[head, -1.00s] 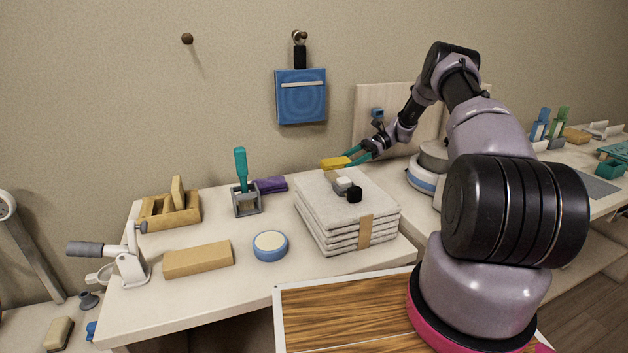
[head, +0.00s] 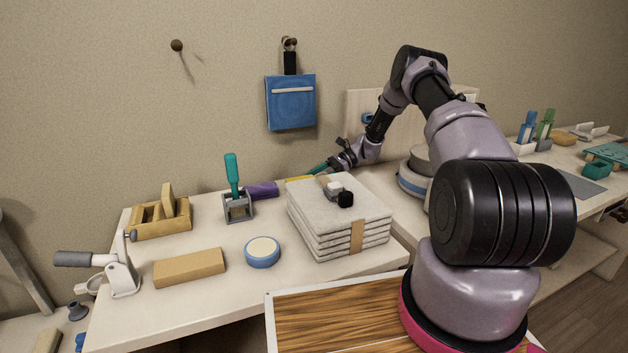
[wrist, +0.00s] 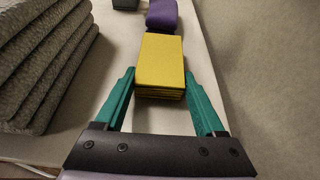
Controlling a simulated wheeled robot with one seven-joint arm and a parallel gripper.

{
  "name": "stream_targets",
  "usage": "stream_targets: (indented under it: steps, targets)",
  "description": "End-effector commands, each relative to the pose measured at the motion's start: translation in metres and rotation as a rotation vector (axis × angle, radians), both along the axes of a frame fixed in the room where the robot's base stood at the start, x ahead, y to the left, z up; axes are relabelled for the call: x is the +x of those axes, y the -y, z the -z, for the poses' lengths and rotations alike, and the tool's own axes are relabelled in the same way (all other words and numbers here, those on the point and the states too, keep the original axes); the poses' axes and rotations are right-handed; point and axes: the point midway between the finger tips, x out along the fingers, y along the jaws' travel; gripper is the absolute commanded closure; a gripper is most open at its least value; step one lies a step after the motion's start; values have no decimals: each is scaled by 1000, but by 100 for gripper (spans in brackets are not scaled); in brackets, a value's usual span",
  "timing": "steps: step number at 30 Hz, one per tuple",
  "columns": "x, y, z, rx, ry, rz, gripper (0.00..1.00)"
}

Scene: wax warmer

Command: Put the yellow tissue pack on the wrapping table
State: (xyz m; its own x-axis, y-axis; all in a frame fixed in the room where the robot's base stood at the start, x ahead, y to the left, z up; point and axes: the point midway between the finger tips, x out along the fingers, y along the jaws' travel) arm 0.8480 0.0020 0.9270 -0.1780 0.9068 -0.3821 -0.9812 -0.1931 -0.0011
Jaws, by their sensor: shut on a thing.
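The yellow tissue pack (wrist: 160,62) is between the teal fingers of my gripper (wrist: 160,75) in the wrist view, and they are shut on its sides. In the head view the pack (head: 299,179) shows as a thin yellow strip behind the towel stack, which hides most of it. My gripper (head: 316,170) reaches in there from the right. The pack is low over the back of the white table (head: 207,308), near the wall. I cannot tell whether its underside touches the tabletop.
The folded towel stack (head: 338,222) with small items on top stands close beside the gripper. A purple pack (head: 262,190) lies just beyond the yellow one. A teal-handled tool in a stand (head: 237,205), a wooden tray (head: 160,222) and a blue round tin (head: 262,252) stand further left.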

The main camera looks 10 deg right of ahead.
Motion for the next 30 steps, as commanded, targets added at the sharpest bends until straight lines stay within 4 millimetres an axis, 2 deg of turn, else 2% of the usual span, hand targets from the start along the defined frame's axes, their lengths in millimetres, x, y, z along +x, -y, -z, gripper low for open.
stream_targets:
  steps: [7,8,9,19,23,30]
  targets:
    - [0,0,4,1,-1,0,82]
    - [0,0,3,0,0,0,17]
    - [0,0,3,0,0,0,2]
    - [0,1,-2,0,1,0,0]
    - [4,19,-8,-1,1,3,0]
    - [14,67,-28,-1,1,3,0]
